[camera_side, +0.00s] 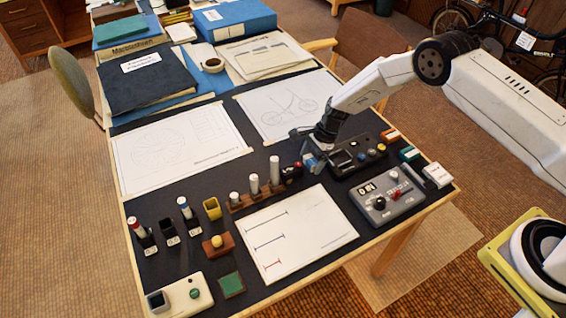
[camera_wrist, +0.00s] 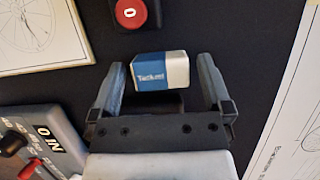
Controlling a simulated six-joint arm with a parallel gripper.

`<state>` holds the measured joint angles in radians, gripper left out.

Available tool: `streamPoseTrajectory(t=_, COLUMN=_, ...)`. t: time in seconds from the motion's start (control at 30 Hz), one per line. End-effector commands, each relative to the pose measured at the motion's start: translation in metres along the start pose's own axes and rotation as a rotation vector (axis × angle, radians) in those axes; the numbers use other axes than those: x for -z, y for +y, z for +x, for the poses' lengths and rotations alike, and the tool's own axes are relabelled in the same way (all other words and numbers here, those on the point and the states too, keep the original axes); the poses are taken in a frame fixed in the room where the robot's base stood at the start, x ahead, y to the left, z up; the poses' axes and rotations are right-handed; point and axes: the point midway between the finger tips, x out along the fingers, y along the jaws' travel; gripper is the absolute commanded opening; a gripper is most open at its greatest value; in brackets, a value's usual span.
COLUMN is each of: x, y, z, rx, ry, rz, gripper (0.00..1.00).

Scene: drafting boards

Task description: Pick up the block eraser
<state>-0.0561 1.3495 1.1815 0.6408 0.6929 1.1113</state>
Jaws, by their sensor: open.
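The block eraser (camera_wrist: 152,73) is a small blue and white block with white lettering on its blue part. In the wrist view it lies between the two fingers of my gripper (camera_wrist: 161,70), with a dark gap on each side, so neither finger appears to touch it. In the side view my gripper (camera_side: 311,146) points down at the right-hand part of the board. The blue and white eraser (camera_side: 311,161) shows at its fingertips there, partly covered by them. I cannot tell exactly how high the fingers are above the board.
A black box with a red button (camera_side: 292,172) stands close left of the gripper. A black panel (camera_side: 345,162) and a grey control panel (camera_side: 388,200) are close on the right. White cylinders in a wooden stand (camera_side: 255,195) are further left. A paper sheet (camera_side: 310,235) lies in front.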

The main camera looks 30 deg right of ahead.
Motion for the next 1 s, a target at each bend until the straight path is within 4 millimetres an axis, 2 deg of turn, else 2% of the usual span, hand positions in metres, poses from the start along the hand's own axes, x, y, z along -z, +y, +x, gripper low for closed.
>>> streamPoseTrajectory(t=0.6, x=-0.0001, y=0.0000, z=0.0050, rx=0.000, ry=0.000, rz=0.000, gripper=1.00)
streamPoseTrajectory(t=0.67, x=-0.0001, y=0.0000, z=0.0050, rx=0.000, ry=0.000, rz=0.000, gripper=0.84)
streamPoseTrajectory(t=0.7, x=-0.0001, y=0.0000, z=0.0050, rx=0.000, ry=0.000, rz=0.000, gripper=0.71)
streamPoseTrajectory(t=0.87, x=-0.0001, y=0.0001, z=0.0050, rx=0.000, ry=0.000, rz=0.000, gripper=0.21)
streamPoseTrajectory(t=0.9, x=-0.0002, y=0.0000, z=0.0049, rx=0.000, ry=0.000, rz=0.000, gripper=0.14)
streamPoseTrajectory(t=1.0, x=-0.0002, y=0.0000, z=0.0049, rx=0.000, ry=0.000, rz=0.000, gripper=0.14)
